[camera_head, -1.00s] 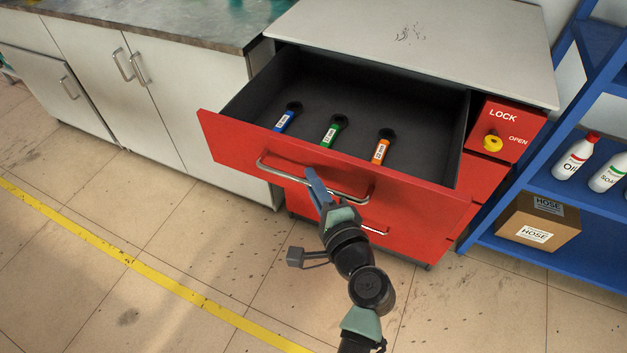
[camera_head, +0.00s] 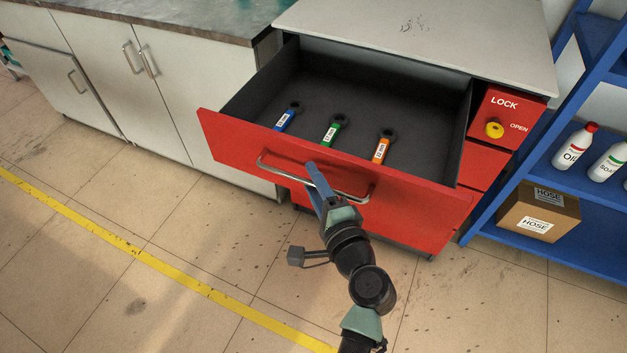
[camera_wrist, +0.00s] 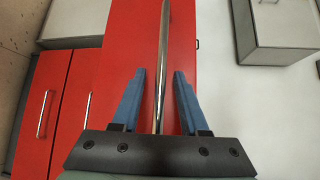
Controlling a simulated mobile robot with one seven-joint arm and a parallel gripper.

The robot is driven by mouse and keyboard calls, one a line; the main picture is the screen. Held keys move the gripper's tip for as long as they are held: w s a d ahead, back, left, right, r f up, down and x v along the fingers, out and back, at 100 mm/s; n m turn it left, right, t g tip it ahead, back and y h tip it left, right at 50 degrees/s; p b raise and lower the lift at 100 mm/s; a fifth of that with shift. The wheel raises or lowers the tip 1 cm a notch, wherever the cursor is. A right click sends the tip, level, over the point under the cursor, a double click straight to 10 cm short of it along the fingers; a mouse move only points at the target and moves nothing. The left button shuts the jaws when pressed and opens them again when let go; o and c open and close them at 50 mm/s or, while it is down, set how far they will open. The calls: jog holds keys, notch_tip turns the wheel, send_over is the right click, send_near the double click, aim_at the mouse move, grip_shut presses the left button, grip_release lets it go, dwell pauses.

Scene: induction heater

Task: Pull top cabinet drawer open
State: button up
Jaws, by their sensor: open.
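The top drawer (camera_head: 400,185) of the red cabinet is pulled far out, with its dark interior showing. Its metal bar handle (camera_head: 345,194) runs across the red front. My gripper (camera_head: 316,178) is at this handle, near its middle. In the wrist view the handle (camera_wrist: 162,70) passes between the two blue fingers (camera_wrist: 158,80) of my gripper. The fingers are apart, with a gap on each side of the bar. Three wrenches lie in the drawer: a blue one (camera_head: 286,118), a green one (camera_head: 332,130) and an orange one (camera_head: 381,149).
A red lock panel (camera_head: 505,105) with a yellow knob (camera_head: 494,130) sits right of the drawer. A blue shelf (camera_head: 560,160) with bottles and a cardboard box (camera_head: 538,211) stands at the right. White cabinets (camera_head: 170,90) stand left. The floor in front is free.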

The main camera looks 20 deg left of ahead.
jog(key=v, duration=1.3)
jog(key=w+d+r+n+t+h, duration=0.1)
jog(key=w+r+n+t+h, duration=0.15)
jog(key=r, duration=0.75)
jog(key=w+d+r+n+t+h, duration=0.1)
jog(key=w+d+r+n+t, duration=0.15)
jog(key=r, duration=0.75)
jog(key=w+r+n+t+h, duration=0.2)
jog(key=w+r+n+t, duration=0.15)
jog(key=r, duration=0.65)
jog(key=s+d+r+n+t+h, duration=0.15)
jog(key=s+r+t+h, duration=0.35)
jog(key=r, duration=0.6)
jog(key=s+d+r+n+t+h, duration=0.1)
jog(key=s+d+r+t, duration=0.15)
jog(key=s+r, duration=0.7)
jog(key=w+r+p, duration=0.4)
jog(key=r+p, duration=0.8)
jog(key=r, duration=0.1)
jog(key=shift+a+r+p, duration=0.3)
jog(key=shift+a+p, duration=0.1)
jog(key=shift+a, duration=0.05)
